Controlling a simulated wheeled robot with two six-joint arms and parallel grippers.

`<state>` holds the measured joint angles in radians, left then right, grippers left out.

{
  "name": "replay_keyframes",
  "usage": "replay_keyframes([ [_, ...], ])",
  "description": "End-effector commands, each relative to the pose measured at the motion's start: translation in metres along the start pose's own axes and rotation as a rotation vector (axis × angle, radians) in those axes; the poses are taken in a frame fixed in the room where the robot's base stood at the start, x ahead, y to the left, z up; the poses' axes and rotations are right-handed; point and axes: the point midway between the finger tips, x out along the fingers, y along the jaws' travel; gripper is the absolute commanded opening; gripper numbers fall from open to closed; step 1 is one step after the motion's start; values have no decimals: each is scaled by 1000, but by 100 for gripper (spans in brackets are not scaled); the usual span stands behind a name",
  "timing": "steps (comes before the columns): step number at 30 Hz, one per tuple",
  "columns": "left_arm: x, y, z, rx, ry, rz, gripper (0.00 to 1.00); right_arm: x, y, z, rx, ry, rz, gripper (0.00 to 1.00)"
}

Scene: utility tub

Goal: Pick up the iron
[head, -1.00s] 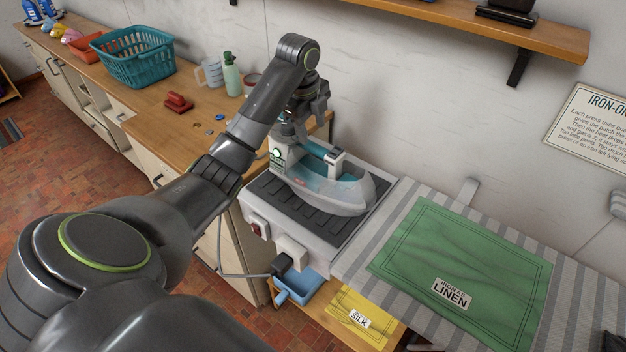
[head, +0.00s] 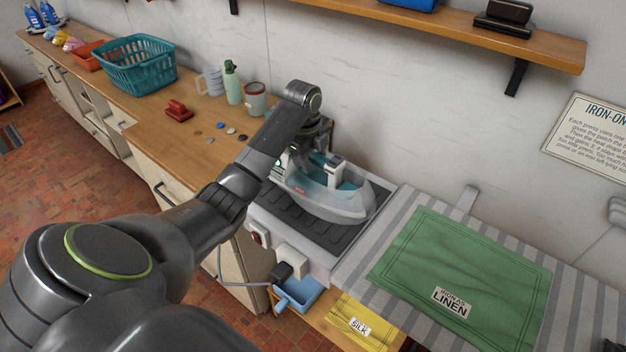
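The iron (head: 330,200) is white and grey with a teal part. It rests on a dark ribbed pad (head: 290,207) on a pale stand at the near end of the ironing board. My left gripper (head: 303,152) is low over the rear of the iron's handle, pointing down. My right gripper is not in view.
The striped ironing board (head: 388,225) with a green linen cloth (head: 465,265) lies to the right. A wooden counter (head: 150,112) holds a teal basket (head: 135,65), bottle (head: 232,85), mug (head: 255,98) and red object (head: 179,109). A wall shelf (head: 480,35) hangs above.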

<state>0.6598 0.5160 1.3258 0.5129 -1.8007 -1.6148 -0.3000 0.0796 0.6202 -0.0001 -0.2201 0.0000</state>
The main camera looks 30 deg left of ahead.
Motion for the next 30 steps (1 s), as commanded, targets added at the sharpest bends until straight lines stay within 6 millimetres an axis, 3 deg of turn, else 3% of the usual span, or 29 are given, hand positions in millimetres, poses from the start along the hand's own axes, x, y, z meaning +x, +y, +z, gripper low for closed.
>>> replay_keyframes([
  [1,0,0,0,0,0,0,43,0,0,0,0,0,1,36],
  [11,-1,0,0,0,0,0,0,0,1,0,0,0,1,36],
  [22,-11,-4,0,2,-2,-9,0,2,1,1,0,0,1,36],
  [30,-55,-13,1,2,-5,-13,0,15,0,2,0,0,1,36],
])
